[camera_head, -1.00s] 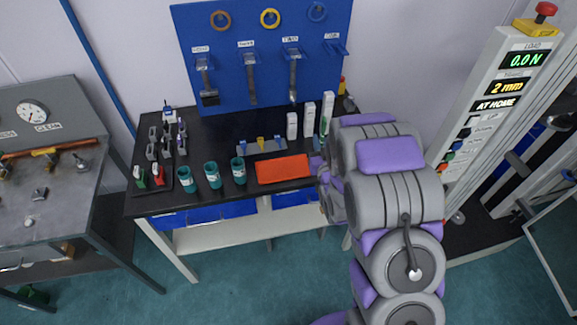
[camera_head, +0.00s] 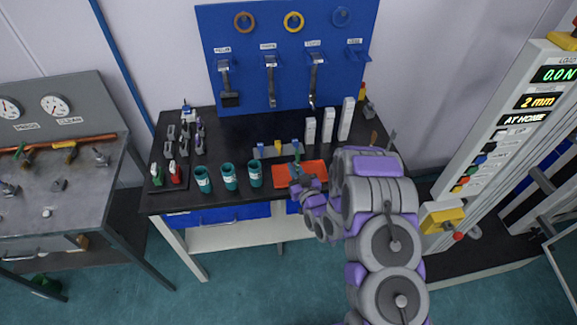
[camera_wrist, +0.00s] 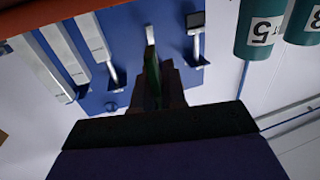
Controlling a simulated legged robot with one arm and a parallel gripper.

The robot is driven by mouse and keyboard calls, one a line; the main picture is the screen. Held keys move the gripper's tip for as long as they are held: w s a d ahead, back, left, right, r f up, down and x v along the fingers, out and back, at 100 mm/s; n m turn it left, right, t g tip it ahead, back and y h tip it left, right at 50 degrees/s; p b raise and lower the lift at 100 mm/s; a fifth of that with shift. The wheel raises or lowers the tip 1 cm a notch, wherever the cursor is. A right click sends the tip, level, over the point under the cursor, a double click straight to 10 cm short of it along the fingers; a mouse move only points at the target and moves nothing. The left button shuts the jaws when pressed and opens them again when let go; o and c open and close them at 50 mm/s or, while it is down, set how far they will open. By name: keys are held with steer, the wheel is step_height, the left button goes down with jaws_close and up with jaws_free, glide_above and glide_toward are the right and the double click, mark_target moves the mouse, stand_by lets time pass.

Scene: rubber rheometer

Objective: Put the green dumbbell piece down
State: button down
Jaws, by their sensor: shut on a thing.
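My gripper (camera_head: 296,172) is at the left part of the orange mat (camera_head: 316,168) on the black bench, seen from above in the head view. In the wrist view my gripper (camera_wrist: 158,85) is shut on a thin green piece (camera_wrist: 152,72), which stands out between the dark fingers. In the head view the green piece (camera_head: 297,158) is small and partly hidden by the gripper. I cannot tell whether it touches the mat.
Several teal cups (camera_head: 229,177) stand left of the mat. A grey rack with blue and yellow parts (camera_head: 278,148) lies just behind it, and white blocks (camera_head: 328,124) stand behind right. A blue tool board (camera_head: 285,60) closes the back. The machine column (camera_head: 500,130) is at right.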

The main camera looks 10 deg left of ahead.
steer(key=w, duration=0.1)
steer(key=w+f, duration=0.1)
steer(key=w, duration=0.1)
steer(key=shift+a+f, duration=0.25)
steer(key=shift+f, duration=0.05)
steer(key=w+a+f, duration=0.1)
steer(key=w+a+f+b, duration=0.1)
steer(key=shift+w+a+f, duration=0.1)
steer(key=shift+w+f, duration=0.15)
steer(key=shift+w, duration=0.05)
steer(key=shift+d, duration=0.2)
steer(key=c, duration=1.7)
jaws_free()
steer(key=shift+d, duration=0.1)
steer(key=o, duration=0.5)
steer(key=shift+a, duration=0.2)
steer(key=shift+s+r, duration=0.1)
steer(key=p+v, duration=0.1)
steer(key=v, duration=1.1)
